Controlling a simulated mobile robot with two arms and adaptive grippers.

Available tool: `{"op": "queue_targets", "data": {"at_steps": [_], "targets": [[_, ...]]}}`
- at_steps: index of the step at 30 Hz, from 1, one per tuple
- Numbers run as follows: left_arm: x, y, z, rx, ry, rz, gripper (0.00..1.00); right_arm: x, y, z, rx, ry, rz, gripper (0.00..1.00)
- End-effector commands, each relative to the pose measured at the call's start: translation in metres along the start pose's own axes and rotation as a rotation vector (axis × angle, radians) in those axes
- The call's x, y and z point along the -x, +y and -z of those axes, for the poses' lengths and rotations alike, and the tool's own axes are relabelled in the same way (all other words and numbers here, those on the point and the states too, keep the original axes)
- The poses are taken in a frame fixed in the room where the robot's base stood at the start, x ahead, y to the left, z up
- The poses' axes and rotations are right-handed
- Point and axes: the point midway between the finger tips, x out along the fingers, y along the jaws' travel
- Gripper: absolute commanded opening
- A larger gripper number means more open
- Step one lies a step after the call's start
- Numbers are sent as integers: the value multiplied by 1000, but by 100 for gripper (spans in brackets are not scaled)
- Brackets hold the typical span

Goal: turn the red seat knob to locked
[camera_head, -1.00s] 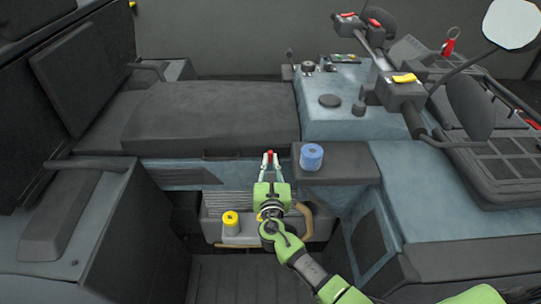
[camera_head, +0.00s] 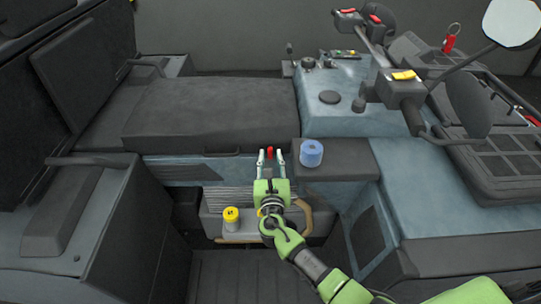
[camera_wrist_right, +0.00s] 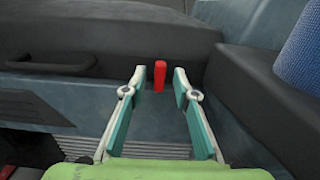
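The red seat knob (camera_head: 269,153) is a small upright red piece at the front edge of the dark seat (camera_head: 210,115). It also shows in the right wrist view (camera_wrist_right: 159,76), centred beyond the fingers. My right gripper (camera_head: 270,154) is open, with a finger on each side of the knob in the head view. In the right wrist view my right gripper (camera_wrist_right: 157,80) has a wide gap and nothing between its pads. The knob appears past or level with the fingertips, and I see no contact. My left gripper is not in view.
A blue roll (camera_head: 311,153) stands on the dark ledge right of the knob, close to my right gripper. A yellow-capped item (camera_head: 231,215) sits in the grey tray (camera_head: 213,228) below. A control console (camera_head: 345,105) with handlebars and a mirror stands at the right.

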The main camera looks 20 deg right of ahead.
Motion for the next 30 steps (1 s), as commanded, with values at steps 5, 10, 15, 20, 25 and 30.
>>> {"op": "queue_targets", "data": {"at_steps": [5,10,15,20,25,30], "targets": [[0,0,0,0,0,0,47,3,0,0,-2,1,0,27],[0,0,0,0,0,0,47,24,0,1,-2,3,-1,27],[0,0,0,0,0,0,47,62,0,1,-2,3,-2,27],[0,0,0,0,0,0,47,93,0,-1,-1,2,-2,27],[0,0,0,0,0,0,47,114,0,-1,0,1,0,27],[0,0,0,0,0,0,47,121,0,-2,1,0,0,27]]}}
